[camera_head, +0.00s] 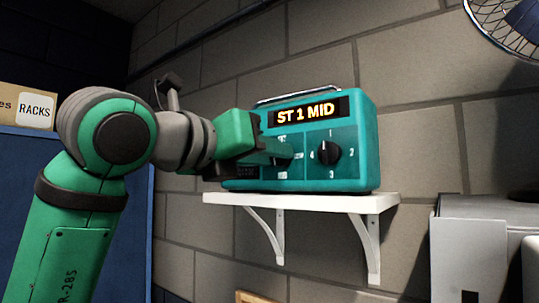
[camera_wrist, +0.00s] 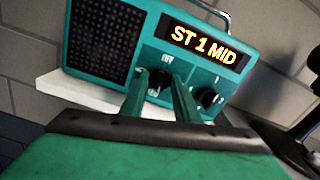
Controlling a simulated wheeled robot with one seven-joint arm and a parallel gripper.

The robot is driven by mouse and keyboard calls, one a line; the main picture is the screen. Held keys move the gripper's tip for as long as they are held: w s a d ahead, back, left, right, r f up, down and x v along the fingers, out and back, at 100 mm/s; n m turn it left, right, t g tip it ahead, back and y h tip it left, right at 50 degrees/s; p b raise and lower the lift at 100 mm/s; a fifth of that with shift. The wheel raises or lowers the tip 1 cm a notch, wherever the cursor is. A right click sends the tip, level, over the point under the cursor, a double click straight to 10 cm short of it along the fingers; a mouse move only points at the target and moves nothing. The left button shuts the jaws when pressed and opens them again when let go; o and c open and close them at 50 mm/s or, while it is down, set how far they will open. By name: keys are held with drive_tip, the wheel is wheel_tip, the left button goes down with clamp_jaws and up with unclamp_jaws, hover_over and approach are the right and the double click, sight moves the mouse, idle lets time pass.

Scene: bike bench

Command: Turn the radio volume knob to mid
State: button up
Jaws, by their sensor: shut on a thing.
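The teal radio (camera_head: 353,172) stands on a white wall shelf, and it also shows in the wrist view (camera_wrist: 143,20). Its lit display (camera_head: 307,110) reads "ST 1 MID", which the wrist view also shows (camera_wrist: 203,44). My gripper (camera_head: 284,156) reaches in from the left to the radio's left knob, the volume knob (camera_wrist: 159,80). In the wrist view its two fingers (camera_wrist: 161,90) are shut on this dark knob, one on each side, and hide much of it. The right knob (camera_head: 328,152), ringed by numbers, is untouched and close to the fingers (camera_wrist: 207,97).
The white shelf (camera_head: 300,201) hangs on brackets on a grey block wall. A fan (camera_head: 510,25) is at the upper right. A grey machine (camera_head: 480,235) stands at the lower right. A box marked "RACKS" (camera_head: 25,105) sits at the left above a blue panel (camera_head: 30,180).

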drive_tip(key=shift+d+f+m, duration=0.1)
drive_tip(key=shift+d+m, duration=0.05)
drive_tip(key=shift+m, duration=0.95)
drive_tip(key=o, duration=1)
drive_tip(key=shift+w, duration=0.1)
drive_tip(key=shift+o, duration=0.2)
drive_tip(key=v, duration=1.1)
drive_tip(key=shift+d, duration=0.1)
